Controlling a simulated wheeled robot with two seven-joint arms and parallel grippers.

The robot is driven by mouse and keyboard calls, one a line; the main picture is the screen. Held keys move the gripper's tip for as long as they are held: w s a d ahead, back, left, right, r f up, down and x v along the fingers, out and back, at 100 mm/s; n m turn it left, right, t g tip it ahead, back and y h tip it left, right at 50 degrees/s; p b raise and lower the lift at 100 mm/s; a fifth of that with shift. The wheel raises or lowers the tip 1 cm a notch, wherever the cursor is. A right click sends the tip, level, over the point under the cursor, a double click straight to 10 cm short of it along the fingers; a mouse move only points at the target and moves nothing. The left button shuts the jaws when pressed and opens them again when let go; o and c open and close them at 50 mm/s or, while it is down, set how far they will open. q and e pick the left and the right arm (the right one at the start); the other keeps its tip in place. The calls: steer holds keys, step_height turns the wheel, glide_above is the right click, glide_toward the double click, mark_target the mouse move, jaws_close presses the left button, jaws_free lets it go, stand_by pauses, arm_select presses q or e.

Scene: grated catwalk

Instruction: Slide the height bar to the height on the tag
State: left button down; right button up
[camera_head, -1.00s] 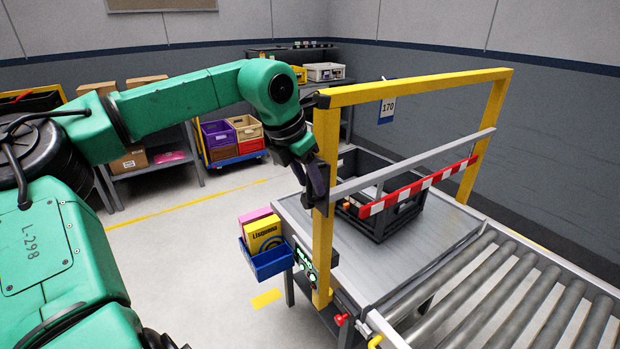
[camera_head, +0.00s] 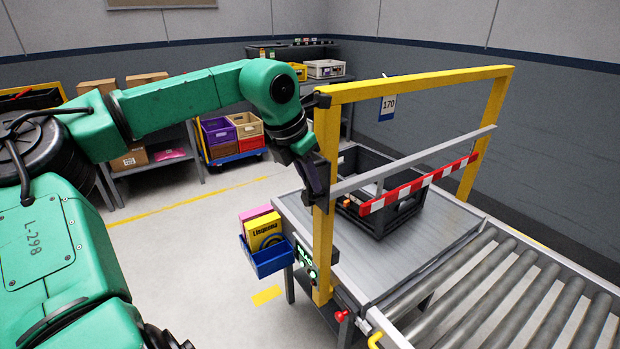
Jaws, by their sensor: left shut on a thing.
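The height bar is a grey crossbar (camera_head: 415,161) with a red and white striped strip (camera_head: 420,185) below it. It spans the yellow frame (camera_head: 420,83) between its two posts. A tag reading 170 (camera_head: 387,107) hangs from the frame's top beam. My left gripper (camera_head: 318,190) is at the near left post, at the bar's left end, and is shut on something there. The fingers are dark and partly merge with the post, so the exact grip is hard to see. My right gripper is not in view.
A dark crate (camera_head: 385,215) stands on the metal table (camera_head: 410,255) behind the bar. A roller conveyor (camera_head: 520,290) runs off at the right. A blue bin (camera_head: 268,260) with boxes hangs on the table's left side. Shelves with crates stand at the back.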

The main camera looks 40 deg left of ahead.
mark_target(310, 197)
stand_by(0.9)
arm_select(q)
step_height(310, 197, down, 5)
steer(key=b, duration=0.4)
steer(key=shift+s, duration=0.1)
steer(key=shift+f, duration=0.25)
steer(key=shift+r, duration=0.25)
steer(key=c, duration=0.8)
jaws_free()
steer(key=shift+c, duration=0.2)
steer(key=shift+r, duration=0.1)
